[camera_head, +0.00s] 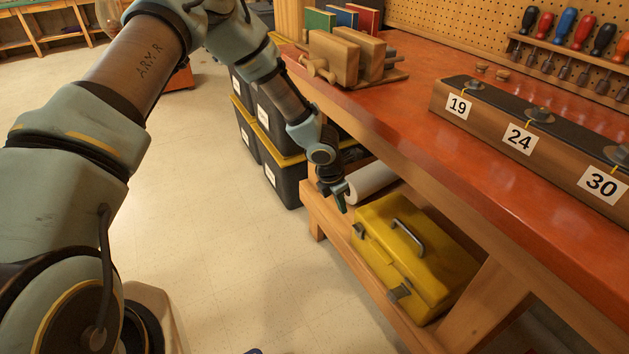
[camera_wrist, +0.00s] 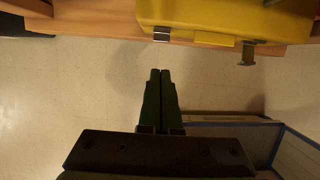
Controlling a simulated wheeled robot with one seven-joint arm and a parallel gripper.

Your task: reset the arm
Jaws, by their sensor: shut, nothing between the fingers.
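My gripper (camera_head: 341,199) hangs at the end of my arm, low beside the workbench, just left of the yellow toolbox (camera_head: 410,258) on the lower shelf. In the wrist view my gripper (camera_wrist: 160,76) points over the bare floor, its two dark green fingers together with nothing between them. The toolbox (camera_wrist: 225,20) shows at the top of that view, apart from the fingertips. My arm reaches from the left of the head view down to the bench's front.
The red-topped workbench (camera_head: 420,115) fills the right, with a wooden vise (camera_head: 335,60) and a numbered block (camera_head: 555,150). Black crates with yellow lids (camera_head: 284,180) stand behind my gripper. A blue-rimmed container (camera_wrist: 285,135) is at lower right in the wrist view. Floor (camera_head: 220,230) left of the bench is clear.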

